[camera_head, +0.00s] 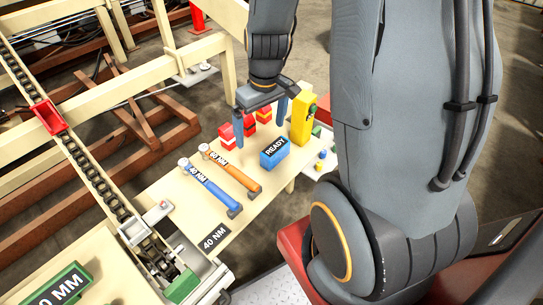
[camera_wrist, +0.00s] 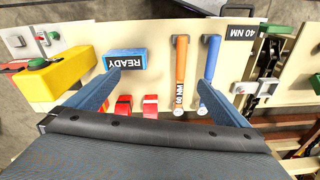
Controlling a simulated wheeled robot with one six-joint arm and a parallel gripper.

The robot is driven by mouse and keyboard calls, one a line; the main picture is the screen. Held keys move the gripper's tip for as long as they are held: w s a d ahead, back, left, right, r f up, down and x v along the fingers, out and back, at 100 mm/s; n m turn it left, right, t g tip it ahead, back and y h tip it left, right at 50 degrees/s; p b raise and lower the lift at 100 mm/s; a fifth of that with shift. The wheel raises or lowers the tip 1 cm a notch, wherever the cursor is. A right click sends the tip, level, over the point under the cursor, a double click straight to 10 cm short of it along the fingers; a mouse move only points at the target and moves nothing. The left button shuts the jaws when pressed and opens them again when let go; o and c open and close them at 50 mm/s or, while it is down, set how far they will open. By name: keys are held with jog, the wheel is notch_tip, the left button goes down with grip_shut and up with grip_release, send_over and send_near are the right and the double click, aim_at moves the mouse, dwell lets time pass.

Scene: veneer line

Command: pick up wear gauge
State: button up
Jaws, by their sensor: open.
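Nothing in view is plainly marked as the wear gauge, and I cannot tell which item it is. My gripper (camera_head: 260,132) is open and empty above the cream table (camera_head: 186,220), near small red blocks (camera_head: 226,136) and the blue READY block (camera_head: 274,152). In the wrist view my gripper's fingers (camera_wrist: 158,77) stand apart, with the READY block (camera_wrist: 125,59) beyond the left one and red blocks (camera_wrist: 150,105) between them. A blue-handled tool (camera_head: 212,188) and an orange-handled tool (camera_head: 235,172) lie side by side, left of the READY block in the head view.
A yellow box (camera_head: 301,122) with a green button stands at the table's right end. A 40 NM label (camera_head: 214,238) lies at the near edge. A green block (camera_head: 62,290) marked MM sits bottom left, by a chain conveyor (camera_head: 88,168) with a red piece (camera_head: 48,117).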

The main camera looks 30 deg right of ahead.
aim_at(276, 147)
jog(key=w+d+f+b, duration=0.1)
jog(key=w+d+f, duration=0.1)
jog(key=d+f, duration=0.1)
jog(key=w+d+f+n+b, duration=0.1)
jog(key=d+f, duration=0.1)
jog(key=f, duration=0.3)
jog(key=w+d+f+n+b, duration=0.1)
jog(key=w+d+f, duration=0.1)
jog(key=f, duration=0.3)
jog(key=shift+w+d, duration=0.35)
jog(key=shift+d, duration=0.45)
jog(key=shift+w+a+f, duration=0.1)
jog(key=shift+f, duration=1.75)
jog(key=shift+w+a+f, duration=0.1)
jog(key=shift+f, duration=1.7)
jog(key=c, duration=1)
jog(key=shift+r, duration=0.1)
